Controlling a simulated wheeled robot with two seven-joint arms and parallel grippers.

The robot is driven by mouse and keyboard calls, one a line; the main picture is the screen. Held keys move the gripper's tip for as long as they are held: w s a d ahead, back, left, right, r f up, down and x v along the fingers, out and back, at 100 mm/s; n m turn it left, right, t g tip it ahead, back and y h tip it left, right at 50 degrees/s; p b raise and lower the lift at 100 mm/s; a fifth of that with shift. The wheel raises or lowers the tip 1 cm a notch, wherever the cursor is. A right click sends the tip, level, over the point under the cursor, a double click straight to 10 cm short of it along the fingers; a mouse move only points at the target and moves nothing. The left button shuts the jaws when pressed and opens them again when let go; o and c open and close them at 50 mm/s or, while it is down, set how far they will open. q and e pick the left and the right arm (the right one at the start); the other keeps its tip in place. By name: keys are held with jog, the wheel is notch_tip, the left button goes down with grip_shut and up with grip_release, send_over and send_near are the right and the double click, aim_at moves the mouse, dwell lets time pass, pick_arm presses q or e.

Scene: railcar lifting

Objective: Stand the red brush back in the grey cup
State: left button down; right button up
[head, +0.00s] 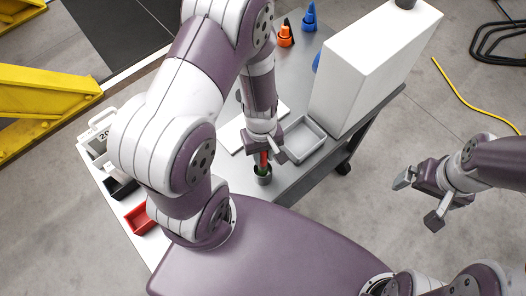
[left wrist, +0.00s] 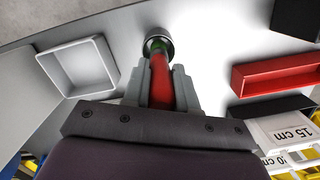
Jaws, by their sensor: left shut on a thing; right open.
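The red brush (head: 264,159) is between the fingers of my left gripper (head: 266,156), which is shut on it. It also shows in the left wrist view (left wrist: 160,84), running toward the grey cup (left wrist: 158,36). In the head view the grey cup (head: 263,179) stands on the table's near edge, directly below the gripper. A green part shows at the cup's mouth, in line with the brush; I cannot tell if it belongs to the brush. How deep the brush's end sits is hidden. My right gripper (head: 419,201) is open and empty, over the floor at right.
A grey tray (head: 303,139) lies right of the cup, with a large white box (head: 375,65) behind it. Orange (head: 286,36) and blue (head: 309,18) objects stand at the back. A red bin (head: 139,217) and a black bin (head: 121,188) are at left.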

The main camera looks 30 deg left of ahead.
pick_arm(q)
jog(key=shift+f+b, duration=1.35)
jog(key=shift+f, duration=0.3)
jog(key=c, duration=0.8)
grip_release()
jog(key=shift+r, duration=0.1)
jog(key=r, duration=1.2)
jog(key=shift+w+a+r+p, duration=0.25)
jog(key=shift+w+a+p, duration=0.05)
jog(key=shift+w+a, duration=0.1)
